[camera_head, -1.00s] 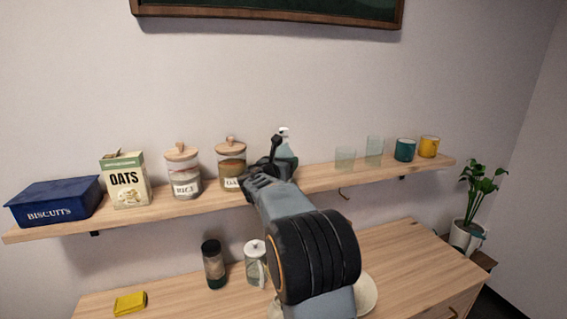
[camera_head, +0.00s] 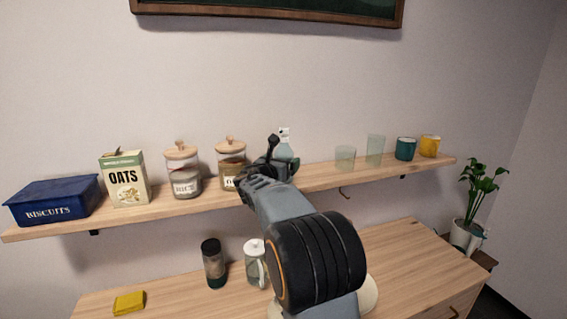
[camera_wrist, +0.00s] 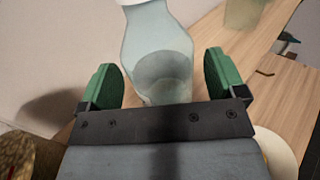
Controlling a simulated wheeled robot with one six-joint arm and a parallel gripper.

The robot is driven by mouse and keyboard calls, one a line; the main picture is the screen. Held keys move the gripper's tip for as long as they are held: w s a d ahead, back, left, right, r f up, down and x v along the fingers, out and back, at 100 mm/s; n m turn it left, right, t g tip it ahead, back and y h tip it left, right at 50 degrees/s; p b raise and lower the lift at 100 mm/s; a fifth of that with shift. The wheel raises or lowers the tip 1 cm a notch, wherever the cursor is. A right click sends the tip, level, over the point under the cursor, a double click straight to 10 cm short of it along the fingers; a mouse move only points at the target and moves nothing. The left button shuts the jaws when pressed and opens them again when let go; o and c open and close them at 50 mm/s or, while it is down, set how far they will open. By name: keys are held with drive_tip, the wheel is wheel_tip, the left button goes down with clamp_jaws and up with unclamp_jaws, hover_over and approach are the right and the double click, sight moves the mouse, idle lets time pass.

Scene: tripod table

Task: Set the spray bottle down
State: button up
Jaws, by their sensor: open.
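The spray bottle (camera_head: 284,147) stands upright on the wooden wall shelf (camera_head: 330,176), between the oats jar and the clear glasses. It is pale, see-through and has a white top. In the wrist view the bottle (camera_wrist: 157,55) lies ahead of and between the two green finger pads. My gripper (camera_wrist: 160,80) is open, with a gap between each pad and the bottle. In the head view my gripper (camera_head: 274,168) is at the shelf in front of the bottle and hides its lower part. The bottle's base is hidden there.
Left on the shelf are an oats jar (camera_head: 231,160), a rice jar (camera_head: 184,172), an oats box (camera_head: 125,180) and a biscuits tin (camera_head: 54,201). Right are clear glasses (camera_head: 345,158), a teal mug (camera_head: 405,149) and a yellow mug (camera_head: 430,146). The cabinet below holds a dark jar (camera_head: 213,264).

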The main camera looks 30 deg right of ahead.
drive_tip(key=b+v, duration=0.2)
drive_tip(key=v, duration=0.8)
drive_tip(key=s+a+f+m+g+y, duration=0.2)
drive_tip(key=s+a+f+m+y, duration=0.15)
drive_tip(key=s+f+m, duration=0.3)
drive_tip(key=s+a+f+m+g+y, duration=0.2)
drive_tip(key=s+f+m+y, duration=0.2)
drive_tip(key=s+f+m, duration=0.25)
drive_tip(key=s+a+f+m+y, duration=0.7)
drive_tip(key=s+a+m+y, duration=0.1)
drive_tip(key=s+a+m, duration=0.2)
drive_tip(key=shift+a+m+g, duration=0.4)
drive_tip(key=shift+a+m, duration=0.1)
drive_tip(key=shift+a, duration=0.2)
